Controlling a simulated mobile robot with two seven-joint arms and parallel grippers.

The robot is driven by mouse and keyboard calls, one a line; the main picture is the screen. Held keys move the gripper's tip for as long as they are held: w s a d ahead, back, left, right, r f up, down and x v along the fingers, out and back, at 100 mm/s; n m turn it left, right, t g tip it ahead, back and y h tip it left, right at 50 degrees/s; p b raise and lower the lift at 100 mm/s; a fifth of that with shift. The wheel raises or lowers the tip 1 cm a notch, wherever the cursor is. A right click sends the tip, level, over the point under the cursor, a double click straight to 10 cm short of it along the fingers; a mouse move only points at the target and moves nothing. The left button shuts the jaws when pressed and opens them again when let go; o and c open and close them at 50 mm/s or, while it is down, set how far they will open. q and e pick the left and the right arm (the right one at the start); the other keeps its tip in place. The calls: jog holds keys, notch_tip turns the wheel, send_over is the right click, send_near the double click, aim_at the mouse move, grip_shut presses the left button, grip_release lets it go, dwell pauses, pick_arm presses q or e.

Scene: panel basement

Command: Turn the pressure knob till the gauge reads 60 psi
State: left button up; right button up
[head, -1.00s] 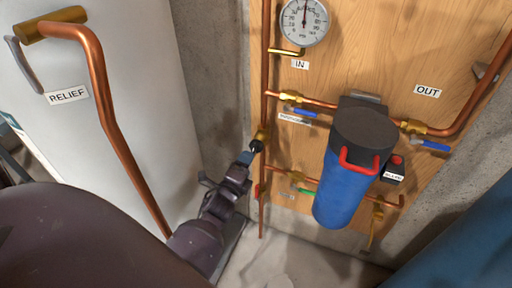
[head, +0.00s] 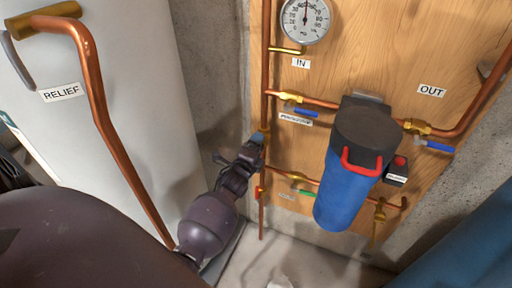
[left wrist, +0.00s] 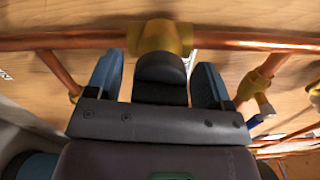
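The black pressure knob (left wrist: 161,78) sits on a brass fitting (left wrist: 160,36) on the vertical copper pipe. In the left wrist view my left gripper (left wrist: 160,82) has one blue-padded finger on each side of the knob, with a narrow gap on both sides, so it is open around it. In the head view the left gripper (head: 258,139) is at the brass fitting and hides the knob. The round pressure gauge (head: 305,20) is at the top, cut off by the frame edge; its needle points about straight up, and its numbers are too small to read. My right gripper is out of view.
A blue filter housing (head: 347,185) with a red handle hangs on the plywood board to the right. Blue-handled valves (head: 300,110) and copper pipes surround it. A white tank with a RELIEF label (head: 62,92) and a copper relief pipe (head: 105,125) stand left.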

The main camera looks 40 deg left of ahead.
pick_arm(q)
jog(key=c, duration=0.9)
